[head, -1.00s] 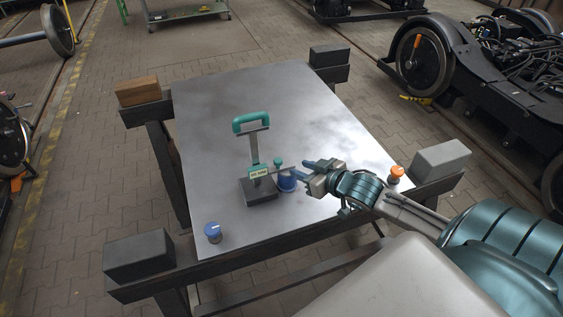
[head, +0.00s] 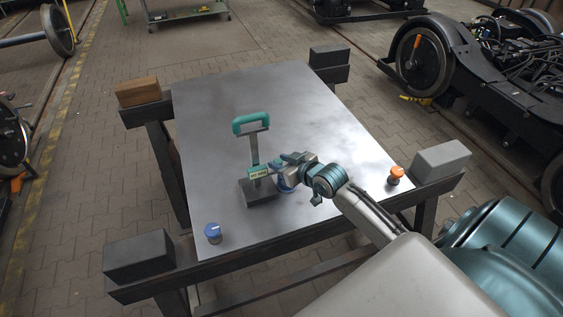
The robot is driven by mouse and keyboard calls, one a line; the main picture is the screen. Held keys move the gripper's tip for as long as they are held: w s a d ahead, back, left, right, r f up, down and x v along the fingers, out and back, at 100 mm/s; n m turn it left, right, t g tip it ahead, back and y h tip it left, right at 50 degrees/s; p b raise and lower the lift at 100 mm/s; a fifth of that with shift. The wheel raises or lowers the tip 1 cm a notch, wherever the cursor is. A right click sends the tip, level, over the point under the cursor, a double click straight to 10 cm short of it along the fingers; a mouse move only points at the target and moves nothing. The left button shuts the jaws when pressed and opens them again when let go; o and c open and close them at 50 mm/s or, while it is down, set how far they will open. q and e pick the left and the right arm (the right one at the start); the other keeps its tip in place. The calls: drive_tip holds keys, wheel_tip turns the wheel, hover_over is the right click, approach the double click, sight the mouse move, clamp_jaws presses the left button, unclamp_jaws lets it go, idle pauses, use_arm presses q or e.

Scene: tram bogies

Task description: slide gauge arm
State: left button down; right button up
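The gauge stands upright on the metal table: a dark block base (head: 258,194), a grey column (head: 255,150) and a teal handle (head: 250,123) on top. Its slider carries a pale label (head: 258,171), and a short arm points right from it, mostly hidden by my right gripper. A blue round piece (head: 286,186) sits under the arm and is partly covered. My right gripper (head: 283,164) is at the gauge arm, close to the slider, where the small teal knob showed before. Its fingertips are small and overlap the arm, so its grip is unclear. My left gripper is out of view.
The metal table (head: 300,110) has clear room behind the gauge. A blue-topped knob (head: 213,232) stands at the front left, an orange-topped one (head: 395,175) at the right edge. Blocks sit at the corners: wooden (head: 138,91), dark (head: 139,256) and grey (head: 442,158).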

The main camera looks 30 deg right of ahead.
sight(281, 163)
clamp_jaws()
wheel_tip(281, 163, up, 8)
drive_tip(key=p, duration=0.7)
drive_tip(key=shift+r, duration=0.25)
drive_tip(key=shift+w, duration=0.1)
unclamp_jaws()
drive_tip(key=shift+s, duration=0.2)
